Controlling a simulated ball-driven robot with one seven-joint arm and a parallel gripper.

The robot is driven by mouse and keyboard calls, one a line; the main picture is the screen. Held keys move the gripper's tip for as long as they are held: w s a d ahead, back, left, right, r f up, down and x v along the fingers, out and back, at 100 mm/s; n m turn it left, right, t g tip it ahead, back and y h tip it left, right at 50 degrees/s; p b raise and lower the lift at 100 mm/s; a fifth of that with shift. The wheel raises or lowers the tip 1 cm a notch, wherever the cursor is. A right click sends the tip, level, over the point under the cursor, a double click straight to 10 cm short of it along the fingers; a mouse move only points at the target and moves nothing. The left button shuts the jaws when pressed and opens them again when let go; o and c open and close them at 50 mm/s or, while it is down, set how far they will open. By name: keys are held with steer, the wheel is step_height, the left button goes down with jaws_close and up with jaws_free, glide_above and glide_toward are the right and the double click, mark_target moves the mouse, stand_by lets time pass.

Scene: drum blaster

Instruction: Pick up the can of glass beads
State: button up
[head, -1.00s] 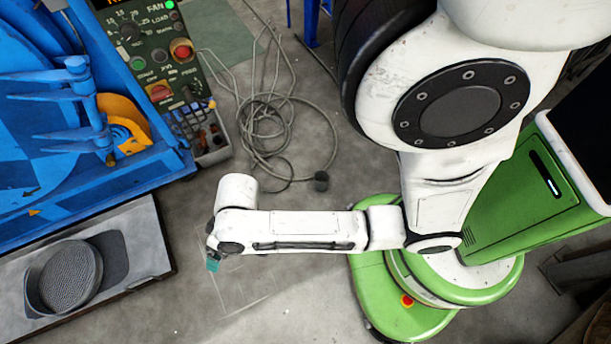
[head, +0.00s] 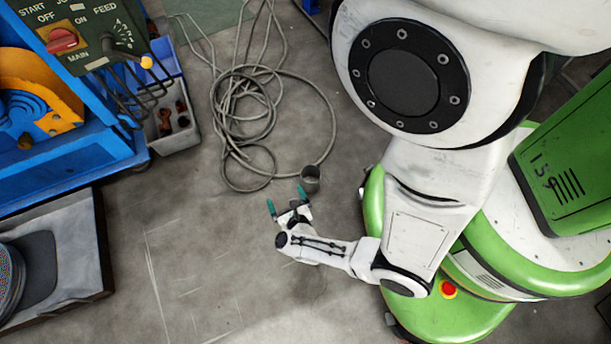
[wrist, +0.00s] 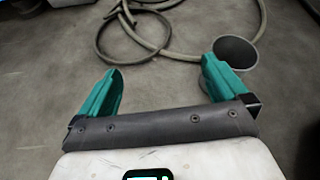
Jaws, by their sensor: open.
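A small grey, open-topped can (head: 310,180), which I take to be the can of glass beads, stands on the floor beside a coiled hose. Its contents cannot be made out. My gripper (head: 287,199) is open and empty, with teal fingers pointing toward the hose. The right finger is close to the can's near left side in the head view. In the wrist view, the can (wrist: 236,50) lies just beyond and to the right of the right fingertip, outside the gap between my fingers (wrist: 160,67). I cannot tell whether finger and can touch.
The grey hose (head: 240,110) lies in loops behind and left of the can. A grey bin (head: 175,138) with small parts stands by the blue machine (head: 65,165) at left. A low grey platform (head: 75,240) is at lower left. The floor between is clear.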

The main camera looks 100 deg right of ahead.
mark_target(311, 187)
steer(key=s+f+m+g, duration=0.1)
steer(key=s, duration=0.1)
steer(key=s+a+f+m+g+b, duration=0.1)
steer(key=s+f+m+g, duration=0.1)
steer(key=s, duration=0.1)
steer(key=s+f+m+g+b, duration=0.1)
steer(key=s+f+m, duration=0.1)
steer(key=shift+s+a+f+h, duration=0.1)
steer(key=shift+s+a+h, duration=0.2)
steer(key=shift+s, duration=0.05)
steer(key=shift+s+d+f+m+g, duration=0.15)
steer(key=shift+s+m+g, duration=0.15)
steer(key=shift+g, duration=0.1)
steer(key=b+x, duration=0.1)
steer(key=x, duration=0.2)
steer(key=shift+s+d+f, duration=0.1)
steer(key=shift+d+f, duration=0.05)
steer(key=shift+d, duration=0.1)
steer(key=shift+b+x, duration=1.3)
steer(key=shift+x, duration=1.9)
steer(key=shift+d+r, duration=0.1)
steer(key=shift+r, duration=0.1)
steer(key=shift+c, duration=0.4)
steer(key=c, duration=1.2)
steer(key=shift+o, duration=0.2)
